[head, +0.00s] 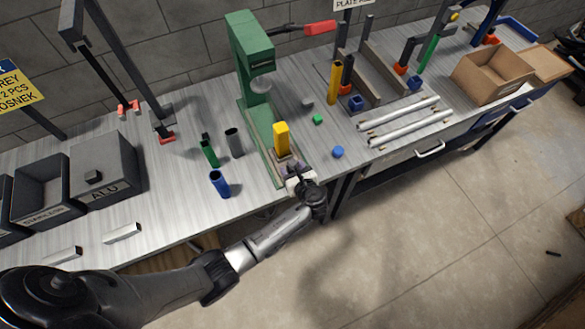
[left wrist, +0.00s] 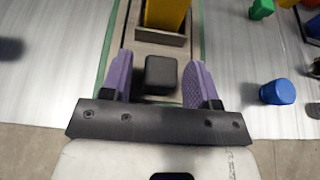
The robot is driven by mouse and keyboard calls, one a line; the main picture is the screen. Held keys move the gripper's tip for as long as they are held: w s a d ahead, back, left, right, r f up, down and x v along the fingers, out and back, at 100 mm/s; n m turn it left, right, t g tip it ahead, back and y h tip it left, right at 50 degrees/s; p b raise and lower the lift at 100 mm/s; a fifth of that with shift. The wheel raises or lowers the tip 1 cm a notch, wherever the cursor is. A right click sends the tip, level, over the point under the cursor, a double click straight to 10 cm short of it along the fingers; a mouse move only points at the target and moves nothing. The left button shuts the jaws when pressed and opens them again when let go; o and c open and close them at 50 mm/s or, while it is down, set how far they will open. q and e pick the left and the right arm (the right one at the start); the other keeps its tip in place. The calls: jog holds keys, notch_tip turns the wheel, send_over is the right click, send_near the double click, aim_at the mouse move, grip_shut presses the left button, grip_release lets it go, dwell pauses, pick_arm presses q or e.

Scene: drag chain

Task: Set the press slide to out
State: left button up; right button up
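The green press (head: 245,50) stands on the bench with its base running toward the front edge. A yellow block (head: 281,139) stands upright in the slide's holder, in front of the press ram (head: 261,84). It also shows in the left wrist view (left wrist: 165,14). My left gripper (head: 293,175) is at the front end of the slide. In the left wrist view, my left gripper (left wrist: 160,75) is open, its purple fingers on either side of the slide's black knob (left wrist: 161,74). Gaps show between knob and fingers. My right gripper is not in view.
A blue cap (head: 338,152) and a green piece (head: 318,119) lie right of the press. Silver rails (head: 398,112) lie further right. The floor in front is free.

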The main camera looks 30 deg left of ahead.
pick_arm(q)
jog(key=shift+w+a, duration=0.1)
jog(key=shift+a, duration=0.05)
jog(key=p+v, duration=0.2)
jog(key=v, duration=1.1)
jog(key=shift+d+r, duration=0.15)
jog(key=shift+d, duration=0.2)
